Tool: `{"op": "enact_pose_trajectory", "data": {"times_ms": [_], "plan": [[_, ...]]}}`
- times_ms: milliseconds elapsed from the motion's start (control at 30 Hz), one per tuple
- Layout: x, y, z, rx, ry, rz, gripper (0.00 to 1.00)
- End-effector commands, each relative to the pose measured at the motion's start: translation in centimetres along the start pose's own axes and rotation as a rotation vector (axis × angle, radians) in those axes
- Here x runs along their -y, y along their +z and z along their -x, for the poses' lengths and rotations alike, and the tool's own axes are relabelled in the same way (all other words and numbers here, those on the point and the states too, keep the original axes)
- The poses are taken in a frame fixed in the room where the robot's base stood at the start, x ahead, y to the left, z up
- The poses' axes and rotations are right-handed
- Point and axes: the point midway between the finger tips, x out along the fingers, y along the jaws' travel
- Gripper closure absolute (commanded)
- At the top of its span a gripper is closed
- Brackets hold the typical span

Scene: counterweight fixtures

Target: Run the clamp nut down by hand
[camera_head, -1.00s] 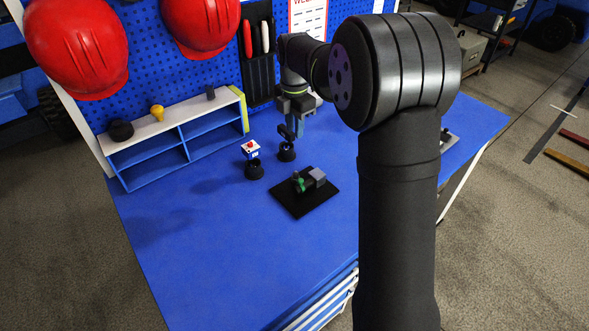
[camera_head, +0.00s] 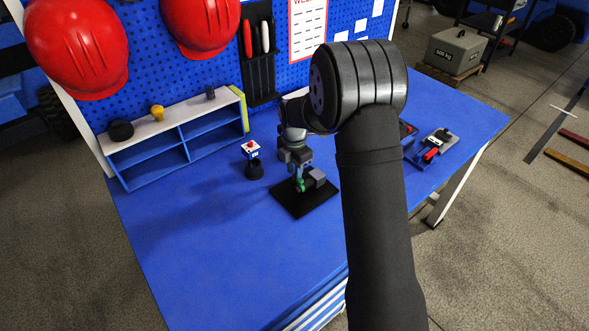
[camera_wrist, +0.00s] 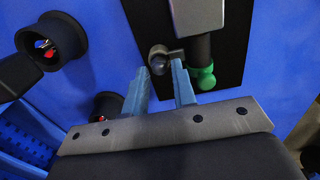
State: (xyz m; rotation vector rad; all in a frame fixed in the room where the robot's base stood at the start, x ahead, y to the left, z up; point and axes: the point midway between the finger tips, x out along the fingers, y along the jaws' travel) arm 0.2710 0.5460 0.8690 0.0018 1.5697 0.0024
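The fixture is a black plate (camera_head: 290,208) carrying a grey block (camera_head: 319,176), a dark bar and a green-tipped part (camera_head: 301,187). In the wrist view the grey block (camera_wrist: 196,14), a black cylinder (camera_wrist: 200,50) and its green end (camera_wrist: 206,77) show. A small round grey metal piece (camera_wrist: 158,58) sits left of the cylinder; I cannot tell for sure if it is the clamp nut. My gripper (camera_wrist: 160,75) is open, its blue fingertips apart just short of that piece, with nothing seen between them. In the head view my gripper (camera_head: 299,174) is over the plate's back edge.
A black round stand (camera_head: 254,170) with a red-topped white and blue item (camera_head: 250,149) is left of the plate. A blue shelf (camera_head: 160,150) stands behind. A tray with a red-handled tool (camera_head: 431,154) is at right. The front-left table is clear.

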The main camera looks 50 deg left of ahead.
Motion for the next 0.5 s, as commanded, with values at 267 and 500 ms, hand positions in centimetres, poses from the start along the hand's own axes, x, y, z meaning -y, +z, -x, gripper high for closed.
{"op": "enact_pose_trajectory", "data": {"times_ms": [267, 500], "plan": [[0.01, 0.0, -0.14, 0.0, 0.0, 0.0, 0.75], [0.0, -0.01, -0.12, 0.0, 0.0, 0.0, 1.0]]}}
